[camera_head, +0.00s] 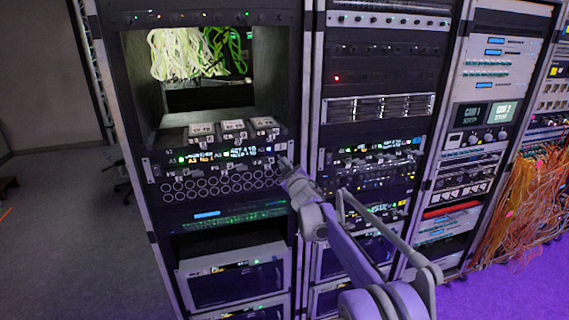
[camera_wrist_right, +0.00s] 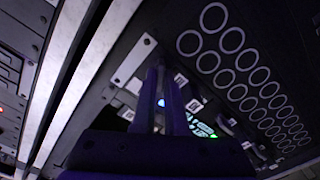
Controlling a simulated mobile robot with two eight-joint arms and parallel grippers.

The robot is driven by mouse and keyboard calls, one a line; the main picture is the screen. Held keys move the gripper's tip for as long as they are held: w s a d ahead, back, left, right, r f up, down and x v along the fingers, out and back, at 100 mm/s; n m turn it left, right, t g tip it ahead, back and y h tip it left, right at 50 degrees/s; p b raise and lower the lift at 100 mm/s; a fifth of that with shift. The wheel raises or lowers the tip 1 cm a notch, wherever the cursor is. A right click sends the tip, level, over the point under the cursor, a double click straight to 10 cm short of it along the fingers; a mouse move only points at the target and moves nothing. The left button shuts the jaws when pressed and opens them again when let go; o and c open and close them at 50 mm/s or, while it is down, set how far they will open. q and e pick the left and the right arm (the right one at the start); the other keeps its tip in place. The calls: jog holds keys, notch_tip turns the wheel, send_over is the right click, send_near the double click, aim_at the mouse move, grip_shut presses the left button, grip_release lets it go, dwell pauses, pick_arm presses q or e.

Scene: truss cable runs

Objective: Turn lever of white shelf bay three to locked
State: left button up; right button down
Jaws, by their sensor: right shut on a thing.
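My right gripper (camera_head: 287,168) is at the right end of a dark rack panel (camera_head: 215,166) with several small white tags and lit labels. In the right wrist view its two fingers (camera_wrist_right: 166,78) are close together against this panel. They are shut on a small part, apparently a lever, which they hide almost wholly. I cannot tell which way it points. Small dark levers with white square labels (camera_wrist_right: 181,79) sit along the panel beside the fingers. I cannot read which one is bay three. My left gripper is not in view.
Three white-topped boxes (camera_head: 233,126) stand on a shelf above the panel. A pale rack post (camera_head: 307,100) runs close to the right of the gripper. Orange cables (camera_head: 530,195) hang at the far right.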

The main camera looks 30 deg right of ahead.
jog(key=n+p, duration=0.1)
jog(key=n, duration=0.4)
jog(key=shift+a+n, duration=0.1)
jog(key=shift+n, duration=0.2)
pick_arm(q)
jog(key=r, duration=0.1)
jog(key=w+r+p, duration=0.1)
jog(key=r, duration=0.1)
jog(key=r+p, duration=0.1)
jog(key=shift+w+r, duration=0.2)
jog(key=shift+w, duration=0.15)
pick_arm(e)
jog(key=n, duration=0.5)
jog(key=shift+f, duration=0.15)
jog(key=c, duration=1)
grip_release()
jog(key=shift+o, duration=0.2)
